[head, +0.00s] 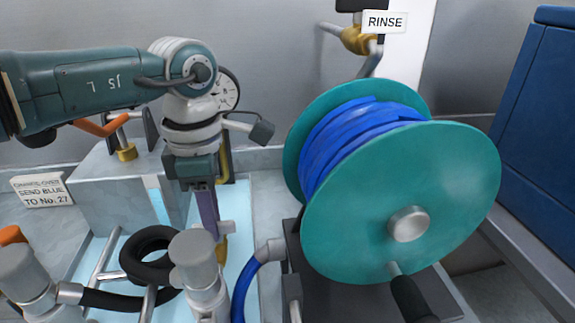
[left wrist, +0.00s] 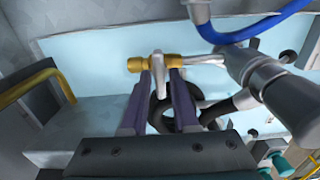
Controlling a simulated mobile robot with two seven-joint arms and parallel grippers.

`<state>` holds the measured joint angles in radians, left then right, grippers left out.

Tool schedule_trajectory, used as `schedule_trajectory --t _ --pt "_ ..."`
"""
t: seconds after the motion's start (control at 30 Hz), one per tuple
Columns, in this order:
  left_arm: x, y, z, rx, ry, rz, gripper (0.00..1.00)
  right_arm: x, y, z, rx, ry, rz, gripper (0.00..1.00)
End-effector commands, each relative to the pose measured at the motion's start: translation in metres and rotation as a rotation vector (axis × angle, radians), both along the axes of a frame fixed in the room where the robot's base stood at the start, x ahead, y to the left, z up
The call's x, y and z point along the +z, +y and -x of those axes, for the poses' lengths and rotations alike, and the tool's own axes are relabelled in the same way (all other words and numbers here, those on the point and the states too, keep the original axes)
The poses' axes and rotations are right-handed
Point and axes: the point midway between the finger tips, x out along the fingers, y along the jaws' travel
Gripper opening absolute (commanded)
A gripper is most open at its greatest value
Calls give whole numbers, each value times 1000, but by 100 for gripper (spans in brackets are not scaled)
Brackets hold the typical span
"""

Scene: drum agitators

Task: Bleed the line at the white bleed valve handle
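The white bleed valve handle (left wrist: 157,64) sits on a brass valve body (left wrist: 135,64) in the left wrist view. In the head view the handle (head: 228,228) shows just right of my gripper's lower end, with a bit of brass (head: 222,250) below it. My left gripper (head: 213,228) points down at the valve. In the left wrist view its two purple fingers (left wrist: 161,76) stand apart, with the handle at or just beyond the gap between their tips. I cannot tell whether either finger touches it. My right gripper is not in view.
A teal hose reel (head: 400,205) with blue hose stands to the right. Grey capped fittings (head: 198,262) and a black hose (head: 145,258) are close in front. A pressure gauge (head: 227,90) is behind my wrist. A RINSE sign (head: 385,21) marks a brass valve at the back.

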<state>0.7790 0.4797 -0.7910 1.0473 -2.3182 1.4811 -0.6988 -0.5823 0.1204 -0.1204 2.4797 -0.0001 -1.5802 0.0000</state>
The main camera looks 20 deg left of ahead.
Motion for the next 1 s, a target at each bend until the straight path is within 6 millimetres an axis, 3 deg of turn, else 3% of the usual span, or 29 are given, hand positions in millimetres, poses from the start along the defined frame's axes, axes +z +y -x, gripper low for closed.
schedule_trajectory --t 0.03,0.23,0.77,1.0 --pt "0 0 0 0 0 0 22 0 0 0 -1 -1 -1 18" --pt "0 0 0 0 0 0 0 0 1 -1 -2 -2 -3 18" --pt "1 0 0 10 0 0 0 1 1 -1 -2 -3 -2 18" --pt "1 0 0 93 -1 1 0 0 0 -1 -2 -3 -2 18"
